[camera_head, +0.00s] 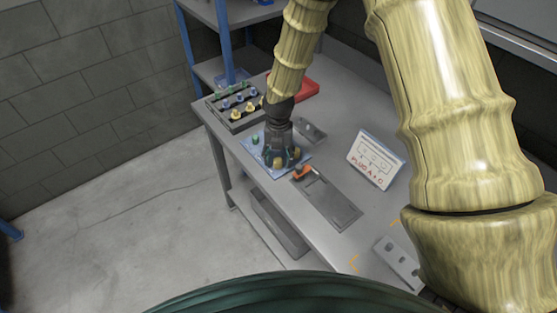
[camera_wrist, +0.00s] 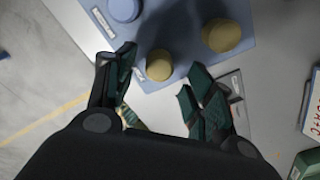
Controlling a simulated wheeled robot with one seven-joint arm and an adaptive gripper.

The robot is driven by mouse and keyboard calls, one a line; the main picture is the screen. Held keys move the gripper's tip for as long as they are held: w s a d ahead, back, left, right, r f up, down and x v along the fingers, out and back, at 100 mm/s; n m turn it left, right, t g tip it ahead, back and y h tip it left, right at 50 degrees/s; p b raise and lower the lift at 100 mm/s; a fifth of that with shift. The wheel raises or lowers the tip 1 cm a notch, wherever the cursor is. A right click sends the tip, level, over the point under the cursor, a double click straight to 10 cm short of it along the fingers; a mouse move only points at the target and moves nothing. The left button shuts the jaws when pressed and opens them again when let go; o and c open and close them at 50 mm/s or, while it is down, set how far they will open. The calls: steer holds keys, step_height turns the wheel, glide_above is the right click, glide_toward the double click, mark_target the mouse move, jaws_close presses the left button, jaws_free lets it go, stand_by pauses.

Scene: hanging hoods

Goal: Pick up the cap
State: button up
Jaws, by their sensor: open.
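My gripper (camera_head: 281,158) points down over a blue mat (camera_head: 256,153) on the grey table, with its fingers apart. A yellow cap (camera_wrist: 159,66) stands on the mat near the gap between my fingertips in the wrist view. A second yellow cap (camera_wrist: 222,36) is beyond it to the right, and a blue cap (camera_wrist: 124,8) is at the top left. In the head view a green cap (camera_head: 255,139) is left of my gripper. My fingers (camera_wrist: 160,75) hold nothing. The gripper partly hides the mat and caps in the head view.
A rack (camera_head: 236,127) with several coloured caps stands behind the mat. A red tray (camera_head: 305,90) is farther back. An orange object (camera_head: 303,172) lies at a dark plate (camera_head: 335,207). A sign (camera_head: 377,158) stands to the right. The table edge is close to the mat's left.

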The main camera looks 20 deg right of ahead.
steer(key=shift+w+f, duration=0.35)
steer(key=shift+f, duration=0.45)
steer(key=shift+s+r, duration=0.2)
steer(key=shift+s, duration=0.1)
steer(key=shift+w+f, duration=0.15)
steer(key=shift+w, duration=0.05)
steer(key=c, duration=0.8)
steer(key=shift+s, duration=0.1)
steer(key=shift+r, duration=0.2)
